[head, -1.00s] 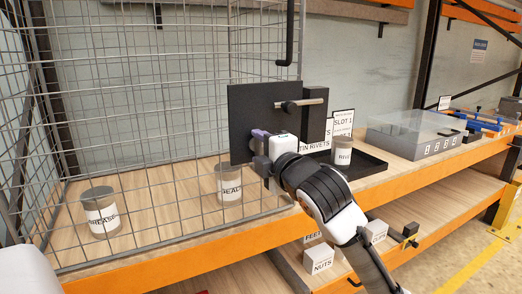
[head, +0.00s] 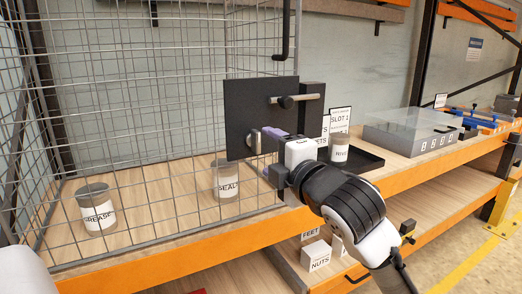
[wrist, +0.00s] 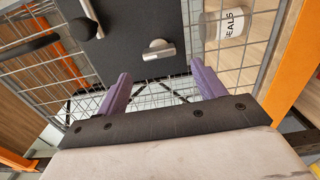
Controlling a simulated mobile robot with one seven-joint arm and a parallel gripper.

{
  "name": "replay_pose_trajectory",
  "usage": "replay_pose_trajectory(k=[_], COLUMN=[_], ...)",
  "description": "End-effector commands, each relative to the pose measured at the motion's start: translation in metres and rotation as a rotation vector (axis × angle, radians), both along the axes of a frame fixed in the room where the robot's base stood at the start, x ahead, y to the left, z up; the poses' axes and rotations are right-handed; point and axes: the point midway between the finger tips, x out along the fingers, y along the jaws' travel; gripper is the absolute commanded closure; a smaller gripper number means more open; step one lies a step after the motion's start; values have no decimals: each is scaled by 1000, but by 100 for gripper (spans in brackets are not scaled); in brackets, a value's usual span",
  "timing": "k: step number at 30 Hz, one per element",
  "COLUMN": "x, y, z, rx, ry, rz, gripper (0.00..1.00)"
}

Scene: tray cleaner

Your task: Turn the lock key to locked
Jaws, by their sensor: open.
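The lock key (head: 253,141) is a small silver piece on the lower part of the black plate (head: 236,108) on the wire cage. In the wrist view the key (wrist: 158,50) has a rounded top and a wide flat bar, lying ahead of and between my fingertips. My gripper (head: 272,150) is beside the plate in the head view. Its purple fingers (wrist: 162,84) are apart and empty in the wrist view. I see a gap between the fingers and the key, with no contact.
A bar handle with a dark knob (head: 287,102) sticks out above the key. Cage wires (head: 150,120) surround the plate. Cans marked SEALS (head: 227,180) and GREASE (head: 97,210) stand behind the wires. A dark tray (head: 362,160) and clear-topped box (head: 412,133) are to the right.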

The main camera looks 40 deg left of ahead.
Motion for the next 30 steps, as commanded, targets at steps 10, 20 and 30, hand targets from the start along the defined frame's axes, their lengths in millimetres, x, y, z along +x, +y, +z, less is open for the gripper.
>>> replay_pose_trajectory(k=[10, 20, 30], x=[-24, -28, -28], y=[-59, -68, -68], z=[0, 0, 0], rx=[1, -1, 0], ry=[0, 0, 1], rz=[-1, 0, 1], gripper=[31, 31, 31])
